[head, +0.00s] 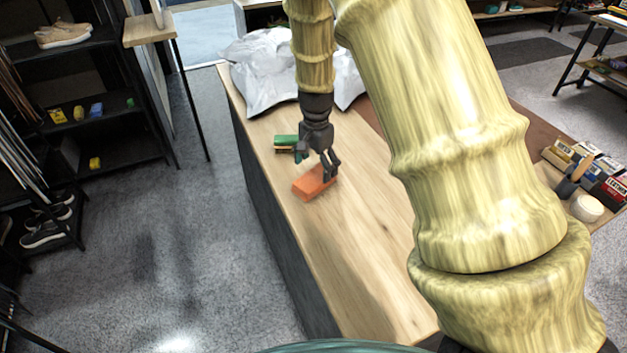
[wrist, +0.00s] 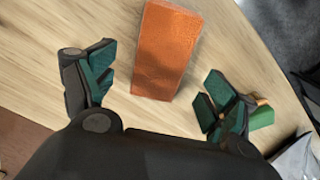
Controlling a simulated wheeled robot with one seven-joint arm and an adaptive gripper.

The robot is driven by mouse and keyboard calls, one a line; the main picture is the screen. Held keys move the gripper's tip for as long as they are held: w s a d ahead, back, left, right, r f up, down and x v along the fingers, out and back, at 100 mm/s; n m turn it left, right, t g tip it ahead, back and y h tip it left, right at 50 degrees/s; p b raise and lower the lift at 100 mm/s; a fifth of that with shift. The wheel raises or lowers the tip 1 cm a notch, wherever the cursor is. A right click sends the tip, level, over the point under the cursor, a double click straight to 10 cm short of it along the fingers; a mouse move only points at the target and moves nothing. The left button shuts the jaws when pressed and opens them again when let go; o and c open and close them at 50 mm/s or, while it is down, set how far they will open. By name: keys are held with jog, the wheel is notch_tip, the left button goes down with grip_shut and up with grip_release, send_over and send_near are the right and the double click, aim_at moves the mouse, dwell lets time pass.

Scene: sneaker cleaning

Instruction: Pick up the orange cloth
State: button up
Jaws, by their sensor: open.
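The orange cloth (head: 312,183) is a flat, block-like orange piece lying on the wooden counter (head: 345,265). In the wrist view the cloth (wrist: 166,50) stretches away from the gap between the fingers, its near end close to the fingertip line. My gripper (head: 316,164) is open and empty, pointing down at the counter beside the cloth. In the wrist view its two fingers (wrist: 160,92) are spread wide on either side of the cloth's near end. I cannot tell whether a finger touches the cloth.
A green brush-like item (head: 285,141) lies on the counter just behind my gripper, close to a finger. A crumpled white sheet (head: 262,72) covers the counter's back. Small boxes and a brush (head: 567,187) stand at the right. The counter's near part is clear.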

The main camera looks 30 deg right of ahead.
aim_at(314, 177)
jog(key=shift+s+a+f, duration=0.1)
jog(key=shift+s+f, duration=0.05)
jog(key=shift+f, duration=0.2)
jog(key=shift+a+f+p, duration=0.15)
jog(key=shift+f+p, duration=0.8)
jog(key=shift+f, duration=1.15)
jog(key=c, duration=1.2)
